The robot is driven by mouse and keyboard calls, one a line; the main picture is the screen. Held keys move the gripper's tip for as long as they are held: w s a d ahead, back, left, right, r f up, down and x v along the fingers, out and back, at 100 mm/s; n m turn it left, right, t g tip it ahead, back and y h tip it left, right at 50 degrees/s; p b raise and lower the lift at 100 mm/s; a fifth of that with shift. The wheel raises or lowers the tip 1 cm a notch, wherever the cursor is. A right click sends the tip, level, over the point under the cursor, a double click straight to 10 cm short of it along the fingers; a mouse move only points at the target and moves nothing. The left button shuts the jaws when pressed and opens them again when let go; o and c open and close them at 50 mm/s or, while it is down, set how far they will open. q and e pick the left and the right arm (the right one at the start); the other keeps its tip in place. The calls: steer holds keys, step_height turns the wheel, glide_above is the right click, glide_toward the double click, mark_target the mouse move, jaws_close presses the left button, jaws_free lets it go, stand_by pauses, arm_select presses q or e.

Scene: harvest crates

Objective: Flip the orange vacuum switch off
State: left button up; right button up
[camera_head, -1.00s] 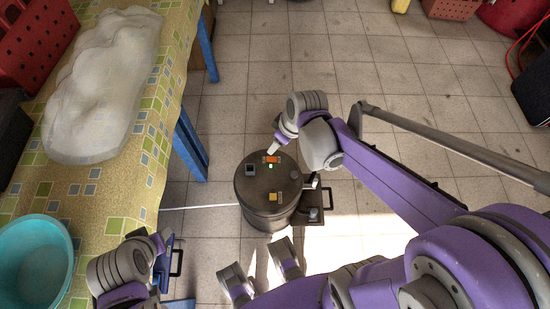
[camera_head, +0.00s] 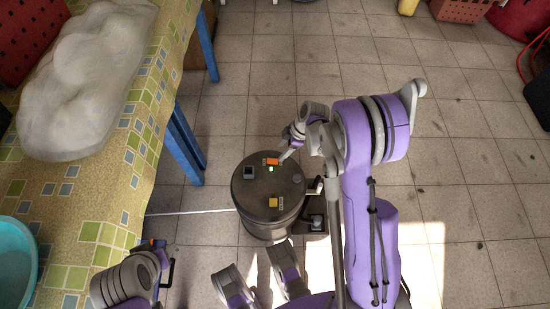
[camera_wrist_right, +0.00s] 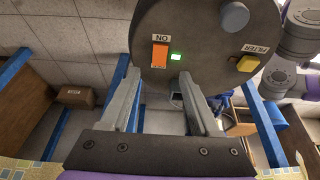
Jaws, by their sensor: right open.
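The round dark vacuum drum (camera_head: 262,188) stands on the floor in the head view. The orange switch (camera_head: 272,160) is on its lid beside a lit green light (camera_head: 271,169); in the right wrist view the switch (camera_wrist_right: 160,55) has an ON label at one end. My right gripper (camera_head: 284,157) is just right of the switch in the head view. In the wrist view its fingers (camera_wrist_right: 160,77) are apart with nothing between them, near the lid's edge; contact cannot be told. My left arm's wrist (camera_head: 128,281) is at the lower left; its jaw state is unclear.
The lid also carries a yellow FILTER switch (camera_wrist_right: 247,63) and a blue-grey knob (camera_wrist_right: 235,15). A table with a patterned cloth (camera_head: 112,190) stands at left, with a white wrapped bundle (camera_head: 85,80) and a teal basin (camera_head: 14,262). Tiled floor behind the drum is clear.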

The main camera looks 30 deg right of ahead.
mark_target(272, 161)
steer(key=b+x, duration=0.1)
steer(key=x, duration=0.6)
steer(key=shift+f, duration=0.15)
jaws_close()
